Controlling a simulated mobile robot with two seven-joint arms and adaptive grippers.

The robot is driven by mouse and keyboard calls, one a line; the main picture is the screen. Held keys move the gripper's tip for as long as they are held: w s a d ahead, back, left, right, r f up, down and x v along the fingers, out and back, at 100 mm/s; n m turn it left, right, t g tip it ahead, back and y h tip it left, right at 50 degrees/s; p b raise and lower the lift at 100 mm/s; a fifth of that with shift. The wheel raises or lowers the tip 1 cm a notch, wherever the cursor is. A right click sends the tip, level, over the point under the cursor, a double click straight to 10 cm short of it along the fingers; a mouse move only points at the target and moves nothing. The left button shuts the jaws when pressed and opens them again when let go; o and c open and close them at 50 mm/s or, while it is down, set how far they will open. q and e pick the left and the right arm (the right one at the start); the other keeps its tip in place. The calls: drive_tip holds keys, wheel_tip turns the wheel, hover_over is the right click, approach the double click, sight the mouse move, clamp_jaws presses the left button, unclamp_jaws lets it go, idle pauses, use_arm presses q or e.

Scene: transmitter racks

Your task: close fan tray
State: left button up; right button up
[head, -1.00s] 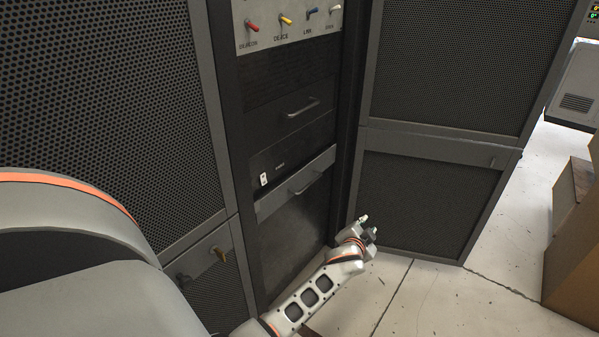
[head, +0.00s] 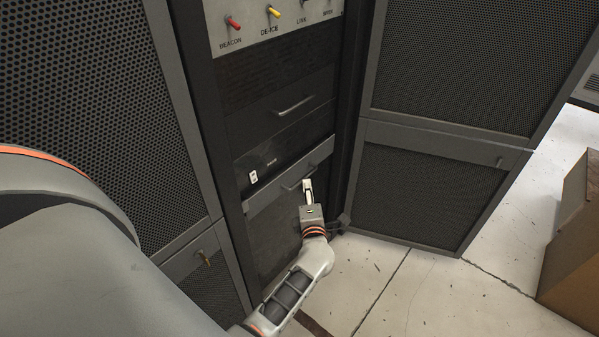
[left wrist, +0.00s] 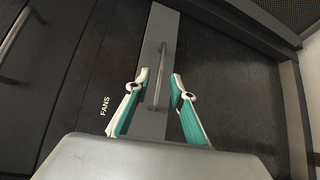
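The fan tray's grey front strip (head: 262,198) runs across the lower part of the dark middle rack, with a thin bar handle (head: 297,184). In the left wrist view the same strip (left wrist: 151,45) and its handle (left wrist: 163,47) lie straight ahead, beside the word FANS (left wrist: 105,105). I cannot tell exactly how far the tray stands out. My left gripper (head: 308,186) is at the handle. In the left wrist view its fingers (left wrist: 160,76) are apart, one on each side of the handle in the picture. Contact cannot be made out. My right gripper is not in view.
Above the tray are a dark panel with a white switch (head: 253,177), another handled drawer (head: 293,106) and a panel of coloured toggles (head: 272,12). Mesh cabinet doors (head: 430,185) stand to either side. A brown box (head: 573,235) is at right. Floor in front is clear.

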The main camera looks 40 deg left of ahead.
sight(305, 178)
use_arm(q)
drive_tip(key=shift+b+x, duration=1.4)
drive_tip(key=shift+x, duration=2.45)
drive_tip(key=shift+a+f, duration=0.1)
clamp_jaws()
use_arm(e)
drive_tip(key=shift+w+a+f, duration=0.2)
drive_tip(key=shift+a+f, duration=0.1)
